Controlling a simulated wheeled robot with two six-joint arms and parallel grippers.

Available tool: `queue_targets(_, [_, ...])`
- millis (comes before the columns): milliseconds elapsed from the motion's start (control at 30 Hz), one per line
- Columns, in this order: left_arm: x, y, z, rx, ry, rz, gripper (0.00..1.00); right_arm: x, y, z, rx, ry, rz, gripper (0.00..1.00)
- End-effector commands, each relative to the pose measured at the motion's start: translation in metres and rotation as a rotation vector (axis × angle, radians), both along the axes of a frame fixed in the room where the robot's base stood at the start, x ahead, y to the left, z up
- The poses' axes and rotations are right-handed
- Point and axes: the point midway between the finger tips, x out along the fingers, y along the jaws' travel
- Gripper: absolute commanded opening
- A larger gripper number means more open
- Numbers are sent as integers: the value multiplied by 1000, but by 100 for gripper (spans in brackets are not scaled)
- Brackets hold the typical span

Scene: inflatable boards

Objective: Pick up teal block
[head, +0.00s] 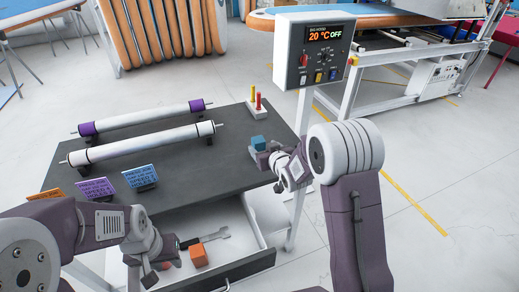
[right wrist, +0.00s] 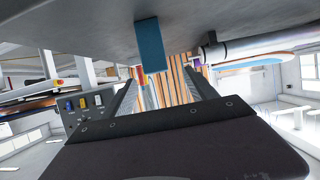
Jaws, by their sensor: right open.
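The teal block (head: 259,142) is at the right side of the dark tabletop (head: 200,165), close to the table's edge. My right gripper (head: 266,163) is open right beside it. In the right wrist view the teal block (right wrist: 151,45) stands out ahead of the spread fingers (right wrist: 161,85), within the gap between them. I cannot tell whether a finger touches it. My left gripper (head: 162,272) is low at the front, over the open drawer (head: 245,268); its finger gap is unclear.
An orange block (head: 198,255) and a wrench (head: 214,236) lie in the drawer. Two white rollers (head: 140,145) lie across the tabletop, with small cards (head: 140,177) in front. A peg stand (head: 257,109) is behind the teal block. A control box (head: 314,52) on a post rises behind my right arm.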

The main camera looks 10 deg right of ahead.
Motion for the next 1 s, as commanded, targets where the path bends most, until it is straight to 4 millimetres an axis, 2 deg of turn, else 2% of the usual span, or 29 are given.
queue_targets(100, [0,0,1,0,0,0,36,17,3,-7,0,0,0,66])
queue_targets(333, [0,0,2,0,0,0,36,29,4,-12,0,1,0,66])
queue_targets(600, [0,0,5,0,0,0,36,69,9,-29,1,1,0,66])
queue_targets(833, [0,0,5,0,0,0,36,72,9,-30,1,0,0,66])
queue_targets(867, [0,0,5,0,0,0,36,72,9,-30,1,0,0,64])
queue_targets(1000, [0,0,5,0,0,0,36,72,9,-30,1,0,0,25])
